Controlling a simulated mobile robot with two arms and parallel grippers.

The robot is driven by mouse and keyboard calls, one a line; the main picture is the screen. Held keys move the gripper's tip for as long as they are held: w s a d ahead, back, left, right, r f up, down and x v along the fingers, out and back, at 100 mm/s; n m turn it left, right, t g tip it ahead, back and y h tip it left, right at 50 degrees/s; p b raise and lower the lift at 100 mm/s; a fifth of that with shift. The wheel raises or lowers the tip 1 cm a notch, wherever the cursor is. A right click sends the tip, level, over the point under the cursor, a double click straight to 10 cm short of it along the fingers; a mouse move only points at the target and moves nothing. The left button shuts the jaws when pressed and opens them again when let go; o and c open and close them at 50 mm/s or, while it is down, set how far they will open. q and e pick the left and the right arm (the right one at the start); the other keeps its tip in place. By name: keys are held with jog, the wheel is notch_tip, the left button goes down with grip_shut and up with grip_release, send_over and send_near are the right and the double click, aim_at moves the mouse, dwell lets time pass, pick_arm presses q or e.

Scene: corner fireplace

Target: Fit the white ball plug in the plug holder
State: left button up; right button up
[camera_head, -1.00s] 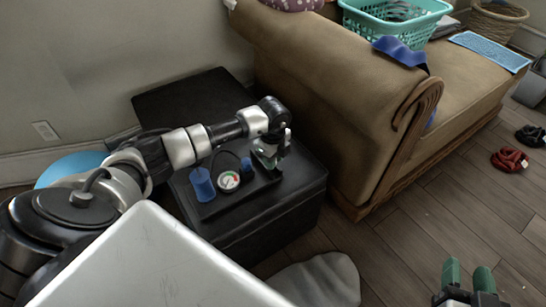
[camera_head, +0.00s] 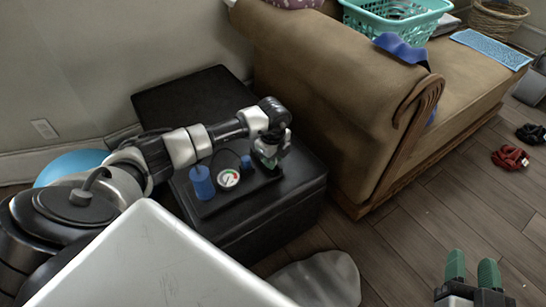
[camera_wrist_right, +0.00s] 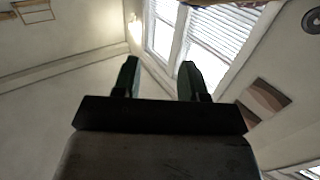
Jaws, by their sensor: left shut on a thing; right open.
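My left gripper (camera_head: 268,158) points down over the right part of a black tray (camera_head: 212,207) on a black box. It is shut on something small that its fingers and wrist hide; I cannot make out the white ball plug. The tray carries a blue cylinder (camera_head: 202,182), a round gauge (camera_head: 228,179) with a white face, and a small blue part (camera_head: 246,161) just left of the gripper. I cannot tell which part is the plug holder. My right gripper (camera_head: 472,268) is open and empty at the lower right, with green fingers; it also shows in the right wrist view (camera_wrist_right: 160,80).
The black box (camera_head: 262,215) stands against a brown sofa (camera_head: 330,95). A teal basket (camera_head: 398,20) and blue cloth (camera_head: 402,50) lie on the sofa. A grey cushion-like thing (camera_head: 318,280) lies on the floor.

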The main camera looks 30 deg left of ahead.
pick_arm(q)
jog(key=shift+f, duration=0.4)
pick_arm(e)
jog(key=shift+a+r+t+y, duration=0.1)
jog(key=shift+r+t+y, duration=0.2)
jog(key=shift+r+t, duration=0.25)
pick_arm(q)
jog(key=o, duration=0.9)
jog(key=shift+r, duration=0.5)
notch_tip(320, 180, up, 9)
jog(key=p, duration=0.2)
jog(key=shift+f+p, duration=0.15)
jog(key=shift+p, duration=0.25)
jog(key=shift+r, duration=0.55)
pick_arm(e)
jog(key=s+d+f+g+h, duration=0.2)
jog(key=s+f+g, duration=0.3)
jog(key=f+g, duration=0.4)
jog(key=shift+d+h, duration=0.4)
jog(key=shift+d, duration=0.1)
pick_arm(q)
jog(key=shift+d, duration=0.1)
